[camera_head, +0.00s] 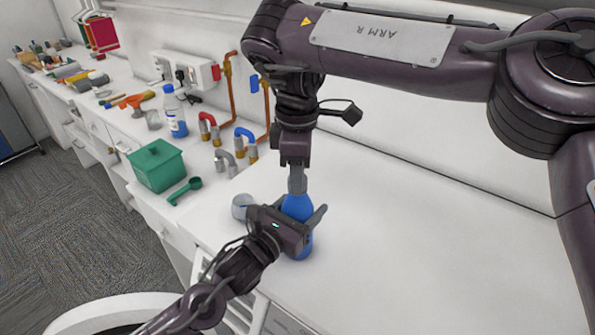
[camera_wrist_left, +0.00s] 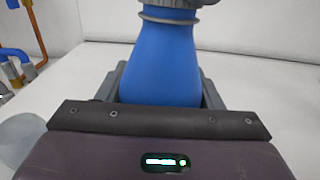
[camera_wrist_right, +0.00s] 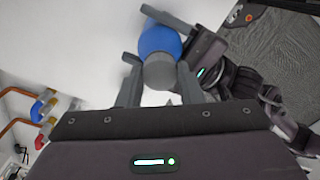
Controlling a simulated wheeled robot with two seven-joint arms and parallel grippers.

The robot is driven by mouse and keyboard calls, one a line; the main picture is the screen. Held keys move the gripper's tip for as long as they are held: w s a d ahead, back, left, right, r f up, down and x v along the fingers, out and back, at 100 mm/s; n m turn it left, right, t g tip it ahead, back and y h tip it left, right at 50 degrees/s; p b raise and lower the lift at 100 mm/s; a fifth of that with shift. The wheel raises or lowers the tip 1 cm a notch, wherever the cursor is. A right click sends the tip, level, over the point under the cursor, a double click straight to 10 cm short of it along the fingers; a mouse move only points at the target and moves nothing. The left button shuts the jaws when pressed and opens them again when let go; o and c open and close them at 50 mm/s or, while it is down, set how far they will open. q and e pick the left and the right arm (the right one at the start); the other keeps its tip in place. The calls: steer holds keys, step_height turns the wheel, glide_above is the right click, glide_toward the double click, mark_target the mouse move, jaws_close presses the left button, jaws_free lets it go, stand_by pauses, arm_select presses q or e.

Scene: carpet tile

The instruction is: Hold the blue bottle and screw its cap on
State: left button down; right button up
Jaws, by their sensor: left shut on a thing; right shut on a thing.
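The blue bottle (camera_head: 298,207) stands upright on the white counter, and its body also fills the middle of the left wrist view (camera_wrist_left: 160,62). My left gripper (camera_head: 308,222) is shut around the bottle's body from the side. My right gripper (camera_head: 297,180) points straight down above the bottle and is shut on the grey cap (camera_wrist_right: 159,76) at its top. In the right wrist view the cap sits in line over the blue bottle (camera_wrist_right: 160,41). Whether the cap's thread is engaged is hidden by the fingers.
A grey-white round piece (camera_head: 241,206) lies left of the bottle. A green box (camera_head: 157,165), a green scoop (camera_head: 185,191), pipe fittings (camera_head: 246,142) and a clear bottle with blue liquid (camera_head: 175,112) stand further left. The counter to the right is clear.

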steer(key=m, duration=0.4)
steer(key=shift+m, duration=0.3)
steer(key=m, duration=1.5)
steer(key=shift+w, duration=0.1)
steer(key=o, duration=0.9)
steer(key=shift+o, duration=0.2)
steer(key=shift+r, duration=2.2)
steer(key=shift+c, duration=0.2)
